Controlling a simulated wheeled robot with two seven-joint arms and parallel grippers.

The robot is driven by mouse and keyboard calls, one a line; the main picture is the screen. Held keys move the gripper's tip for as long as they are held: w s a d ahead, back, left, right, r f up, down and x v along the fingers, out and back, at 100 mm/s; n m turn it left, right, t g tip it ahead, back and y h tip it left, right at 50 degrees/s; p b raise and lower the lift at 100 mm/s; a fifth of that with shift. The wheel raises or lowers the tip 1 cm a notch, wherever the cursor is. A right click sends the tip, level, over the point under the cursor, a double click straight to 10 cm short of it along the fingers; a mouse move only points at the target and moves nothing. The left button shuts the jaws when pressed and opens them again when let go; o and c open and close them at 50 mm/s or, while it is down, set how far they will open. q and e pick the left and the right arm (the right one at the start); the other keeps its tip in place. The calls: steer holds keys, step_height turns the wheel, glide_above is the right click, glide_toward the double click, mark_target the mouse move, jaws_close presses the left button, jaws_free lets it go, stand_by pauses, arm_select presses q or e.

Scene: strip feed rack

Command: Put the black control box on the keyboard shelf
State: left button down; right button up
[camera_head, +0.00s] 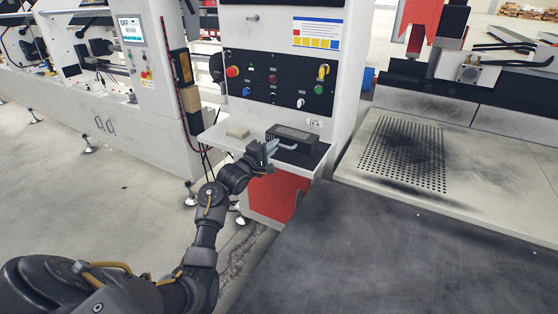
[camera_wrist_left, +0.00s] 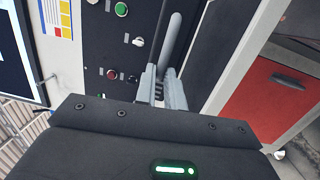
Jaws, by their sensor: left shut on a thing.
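The black control box (camera_head: 292,133) is at the right part of the keyboard shelf (camera_head: 215,139), under the button panel. I cannot tell whether it rests on the shelf or hangs just above it. My left gripper (camera_head: 265,151) reaches it from the front left and is shut on its grey handle. In the left wrist view, the two pale fingers (camera_wrist_left: 162,90) close around the grey bar of the handle, with the dark box (camera_wrist_left: 188,55) behind. My right gripper is in neither view.
A small beige block (camera_head: 238,132) lies on the left part of the shelf. The panel with coloured buttons (camera_head: 278,80) rises behind. A red cabinet front (camera_head: 272,196) is below. A perforated plate (camera_head: 400,152) and a dark tabletop (camera_head: 390,260) are at the right.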

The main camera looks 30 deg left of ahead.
arm_select(q)
steer(key=f, duration=0.2)
steer(key=w+f, duration=0.1)
steer(key=f, duration=0.1)
steer(key=w+f, duration=0.1)
steer(key=shift+w+d+f, duration=0.2)
steer(key=shift+d+f, duration=0.1)
steer(key=shift+f, duration=0.1)
steer(key=c, duration=1.5)
jaws_free()
steer(key=shift+s, duration=0.15)
steer(key=s, duration=1.1)
steer(key=shift+s+a+f, duration=0.35)
steer(key=shift+s, duration=0.05)
